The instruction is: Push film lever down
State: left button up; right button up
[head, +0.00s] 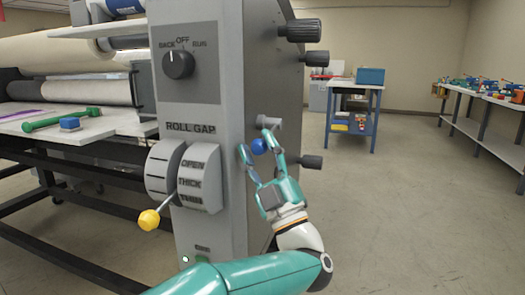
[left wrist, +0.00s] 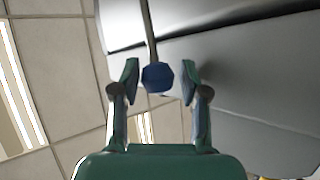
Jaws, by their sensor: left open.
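The film lever shows as a blue knob (head: 258,146) beside the laminator's side panel, just below a grey hub (head: 268,122). In the left wrist view the blue knob (left wrist: 158,77) sits at the end of a thin rod. My left gripper (head: 259,143) is open, with its teal fingers on either side of the knob. In the left wrist view my left gripper (left wrist: 160,72) shows gaps between the knob and both fingers. My right gripper is not in view.
The laminator's front panel (head: 190,107) carries a roll gap dial (head: 200,175) with a yellow-knobbed lever (head: 149,219) and a black rotary switch (head: 178,64). Dark knobs (head: 304,31) stick out from its side.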

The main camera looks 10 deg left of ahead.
pick_arm(q)
jog(key=v, duration=0.7)
jog(key=shift+f, duration=0.25)
jog(key=shift+s+d, duration=0.1)
